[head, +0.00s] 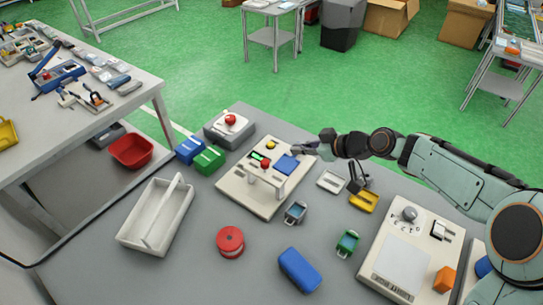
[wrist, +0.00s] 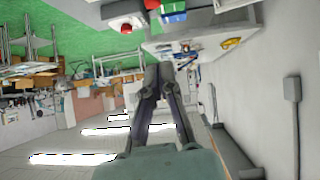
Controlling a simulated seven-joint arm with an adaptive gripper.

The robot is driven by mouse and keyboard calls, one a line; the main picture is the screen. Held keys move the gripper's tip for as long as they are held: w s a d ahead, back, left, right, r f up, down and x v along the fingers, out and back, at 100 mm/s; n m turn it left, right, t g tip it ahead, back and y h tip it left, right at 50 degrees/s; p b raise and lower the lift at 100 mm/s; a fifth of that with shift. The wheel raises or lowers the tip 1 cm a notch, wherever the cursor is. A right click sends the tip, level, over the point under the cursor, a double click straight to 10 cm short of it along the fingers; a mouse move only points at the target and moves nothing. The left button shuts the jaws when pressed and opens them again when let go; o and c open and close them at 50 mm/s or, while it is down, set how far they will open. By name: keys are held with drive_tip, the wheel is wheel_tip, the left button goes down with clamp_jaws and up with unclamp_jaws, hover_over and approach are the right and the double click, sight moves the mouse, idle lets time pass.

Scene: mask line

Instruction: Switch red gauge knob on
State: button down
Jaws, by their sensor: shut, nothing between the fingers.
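A beige board (head: 238,190) lies on the grey table in the head view. It carries a red knob (head: 265,163) beside a small green-lit display, a yellow button (head: 271,145) and a blue block (head: 286,164). Which red part is the gauge knob is hard to tell at this size. My gripper (head: 297,152) is shut and empty near the board's far right edge; its height above the board is unclear. In the wrist view my gripper's fingers (wrist: 158,72) are together, with no knob between them.
A grey box with a red button (head: 230,119) stands behind the board, next to blue and green boxes (head: 208,160). A white tote (head: 155,222), a red spool (head: 230,241) and a blue box (head: 299,270) lie nearer. A panel with a grey knob (head: 409,213) is at right.

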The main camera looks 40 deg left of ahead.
hover_over(268, 166)
drive_tip(key=d, duration=0.1)
wheel_tip(268, 166, down, 6)
wheel_tip(268, 166, down, 2)
drive_tip(key=shift+a+f, duration=0.15)
drive_tip(key=shift+f, duration=0.05)
drive_tip(key=shift+a+f, duration=0.1)
drive_tip(key=shift+f, duration=0.6)
drive_tip(key=shift+f, duration=0.1)
drive_tip(key=shift+f, duration=1.25)
